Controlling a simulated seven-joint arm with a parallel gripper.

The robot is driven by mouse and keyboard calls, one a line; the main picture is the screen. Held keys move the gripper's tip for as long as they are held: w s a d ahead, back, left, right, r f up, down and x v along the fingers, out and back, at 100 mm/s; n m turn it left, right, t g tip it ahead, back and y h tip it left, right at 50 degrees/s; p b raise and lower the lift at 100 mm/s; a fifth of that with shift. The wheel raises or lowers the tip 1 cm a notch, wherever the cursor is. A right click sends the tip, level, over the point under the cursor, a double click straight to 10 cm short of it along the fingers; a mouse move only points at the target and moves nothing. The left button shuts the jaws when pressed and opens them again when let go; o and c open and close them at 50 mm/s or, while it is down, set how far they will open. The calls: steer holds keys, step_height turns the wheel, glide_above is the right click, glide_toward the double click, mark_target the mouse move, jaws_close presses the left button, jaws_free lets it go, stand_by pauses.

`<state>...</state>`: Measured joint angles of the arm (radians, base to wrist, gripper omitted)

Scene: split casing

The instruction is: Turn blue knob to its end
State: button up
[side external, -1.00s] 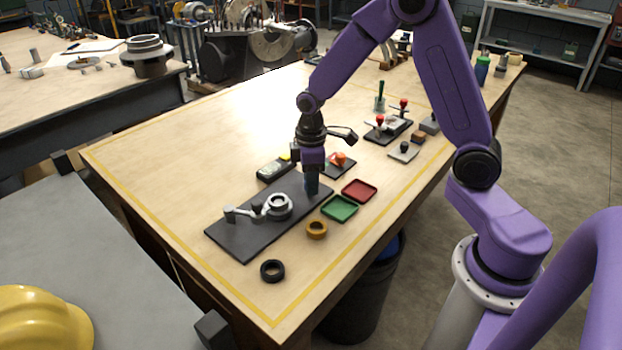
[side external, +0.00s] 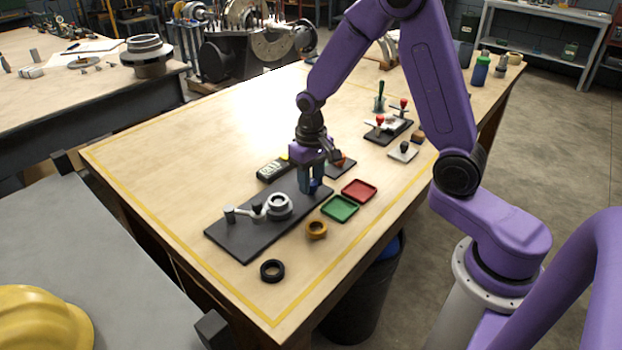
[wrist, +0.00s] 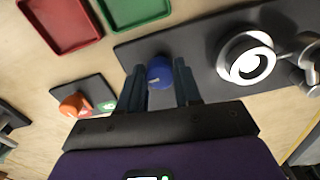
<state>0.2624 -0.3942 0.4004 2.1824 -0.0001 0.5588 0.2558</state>
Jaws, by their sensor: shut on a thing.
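The blue knob (wrist: 160,72) is round with a pale mark on its face and stands on one end of the dark base plate (wrist: 205,55). In the wrist view it sits between the two fingers of my gripper (wrist: 160,84), which are shut on it. In the side view my gripper (side external: 312,188) points down at the far right end of the plate (side external: 243,241), and its fingers hide most of the knob. A grey ring-shaped fitting with a lever (side external: 278,206) is on the same plate, left of my gripper.
A green tray (side external: 340,208) and a red tray (side external: 359,190) lie right of the plate. An orange knob on a small plate (wrist: 72,104) is close by. An orange ring (side external: 316,229), a black ring (side external: 272,270) and a dark meter (side external: 273,168) lie around the plate.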

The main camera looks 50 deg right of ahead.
steer(key=m, duration=0.6)
steer(key=shift+m, duration=0.3)
stand_by(0.5)
steer(key=o, duration=1)
steer(key=shift+o, duration=0.2)
step_height(320, 180, up, 18)
steer(key=shift+f, duration=0.25)
